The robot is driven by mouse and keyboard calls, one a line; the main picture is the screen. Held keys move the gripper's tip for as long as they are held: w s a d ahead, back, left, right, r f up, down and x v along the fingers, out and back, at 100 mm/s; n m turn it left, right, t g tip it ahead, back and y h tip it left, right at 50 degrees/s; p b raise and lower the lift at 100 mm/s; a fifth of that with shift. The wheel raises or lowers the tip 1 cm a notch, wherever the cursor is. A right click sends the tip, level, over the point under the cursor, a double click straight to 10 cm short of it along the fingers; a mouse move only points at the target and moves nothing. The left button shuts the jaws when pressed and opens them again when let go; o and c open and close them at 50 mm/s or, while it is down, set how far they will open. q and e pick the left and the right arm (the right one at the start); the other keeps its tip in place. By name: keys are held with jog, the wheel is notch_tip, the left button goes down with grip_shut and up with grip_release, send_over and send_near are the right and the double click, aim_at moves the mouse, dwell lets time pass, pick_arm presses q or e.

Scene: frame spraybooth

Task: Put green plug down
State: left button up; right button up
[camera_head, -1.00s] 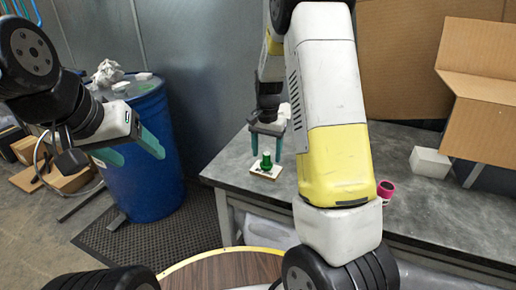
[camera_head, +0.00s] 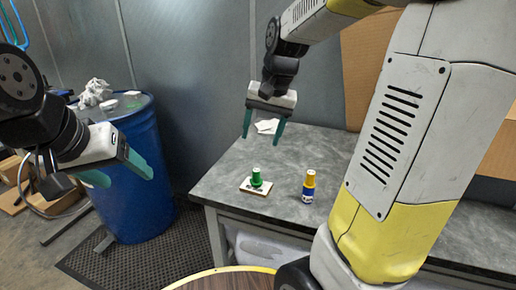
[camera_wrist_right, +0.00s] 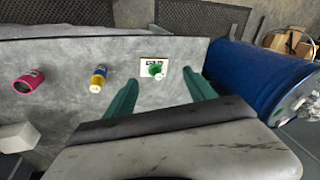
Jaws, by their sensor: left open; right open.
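The green plug (camera_head: 256,177) stands upright on a small white card (camera_head: 266,191) near the left front corner of the grey table. In the right wrist view the green plug (camera_wrist_right: 155,68) shows on its white card (camera_wrist_right: 147,82), beyond the fingertips. My right gripper (camera_head: 262,138) is open and empty, raised above and behind the plug, apart from it. It also shows in the right wrist view (camera_wrist_right: 160,88) with its green fingers spread. My left gripper (camera_head: 128,180) is open and empty at the left, in front of the blue barrel.
A yellow and blue bottle (camera_head: 308,187) stands right of the card. The right wrist view shows a pink cup (camera_wrist_right: 28,81) and a white block (camera_wrist_right: 18,137) further along the table (camera_wrist_right: 200,50). A blue barrel (camera_head: 140,205) stands on the floor left of the table.

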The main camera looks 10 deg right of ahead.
jog(key=s+a+r+n+t, duration=0.1)
jog(key=s+n, duration=0.1)
jog(key=s, duration=0.5)
jog(key=s+a+r+n+t, duration=0.1)
jog(key=s+n+t, duration=0.1)
jog(key=s, duration=0.5)
jog(key=shift+s+r+t, duration=0.25)
jog(key=shift+s+t, duration=0.05)
jog(key=shift+s, duration=0.1)
